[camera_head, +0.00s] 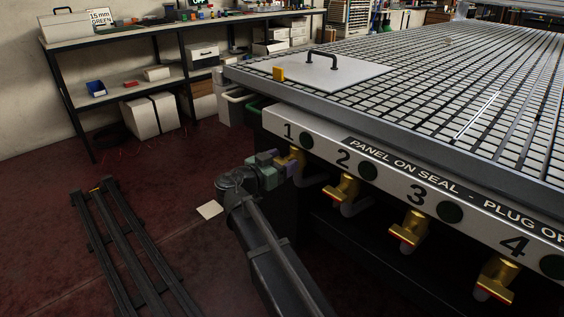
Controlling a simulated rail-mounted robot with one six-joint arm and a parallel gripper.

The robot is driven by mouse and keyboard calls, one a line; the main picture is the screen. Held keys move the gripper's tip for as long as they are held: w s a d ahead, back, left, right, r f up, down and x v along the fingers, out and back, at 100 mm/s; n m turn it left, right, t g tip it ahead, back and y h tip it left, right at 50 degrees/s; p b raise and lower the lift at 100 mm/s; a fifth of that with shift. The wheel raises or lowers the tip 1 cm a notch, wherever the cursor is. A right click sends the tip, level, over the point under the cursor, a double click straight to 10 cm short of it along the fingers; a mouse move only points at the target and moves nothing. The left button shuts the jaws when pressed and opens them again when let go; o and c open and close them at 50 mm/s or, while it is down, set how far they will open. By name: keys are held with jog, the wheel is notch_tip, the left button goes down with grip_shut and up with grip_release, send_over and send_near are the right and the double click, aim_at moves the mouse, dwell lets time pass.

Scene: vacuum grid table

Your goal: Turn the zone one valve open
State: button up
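The zone one valve (298,157) is a brass-coloured valve under the white front panel, below the number 1. It is partly hidden by my gripper, and its handle position cannot be made out. My gripper (288,167) is right at this valve, reaching in from the left and front. Its fingertips are small and overlap the valve, so I cannot tell whether they are open, shut or touching the handle.
Similar brass valves hang under number 2 (342,190), number 3 (411,229) and number 4 (497,279). A white panel with a black handle (335,72) and a yellow block (279,73) lie on the grid table (440,150). A shelf bench (150,30) stands behind.

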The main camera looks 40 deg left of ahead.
jog(key=c, duration=0.4)
jog(key=shift+c, duration=0.2)
jog(key=shift+n, duration=0.4)
jog(key=n, duration=0.2)
jog(key=shift+a+n, duration=0.1)
jog(key=shift+n, duration=0.3)
jog(key=n, duration=0.4)
jog(key=shift+f+n, duration=0.1)
jog(key=shift+n, duration=0.2)
jog(key=n, duration=0.4)
jog(key=shift+a+f+n, duration=0.1)
jog(key=shift+a+n, duration=0.05)
jog(key=shift+n, duration=0.15)
jog(key=n, duration=0.5)
jog(key=shift+f+b, duration=0.1)
jog(key=shift+b, duration=0.2)
